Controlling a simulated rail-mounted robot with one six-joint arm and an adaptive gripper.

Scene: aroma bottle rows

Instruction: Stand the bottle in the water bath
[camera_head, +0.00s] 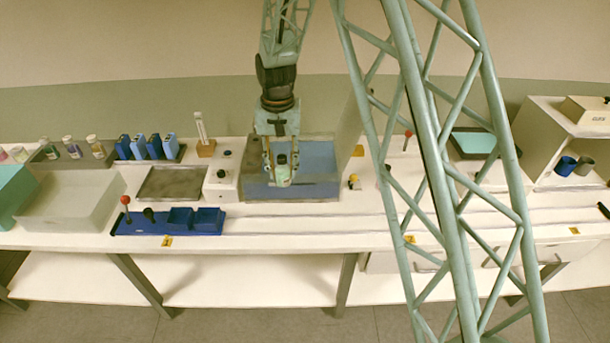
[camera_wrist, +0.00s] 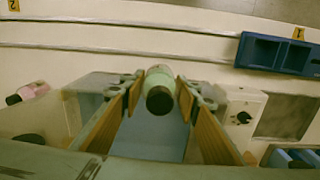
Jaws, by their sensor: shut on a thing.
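My gripper (camera_head: 281,166) is shut on a small bottle (camera_head: 282,176) with a dark cap and a pale green body. The bottle looks roughly upright between the fingers. In the head view it is in front of the water bath (camera_head: 262,192), a grey box with a blue interior, and overlaps its left part. In the wrist view the bottle (camera_wrist: 159,92) shows cap first between the two orange-lined fingers, with the blue interior of the bath behind. I cannot tell whether the bottle touches the bath floor.
A blue rack (camera_head: 168,221) with a red-knobbed lever stands at front left. A thermometer stand (camera_head: 205,148) is behind.

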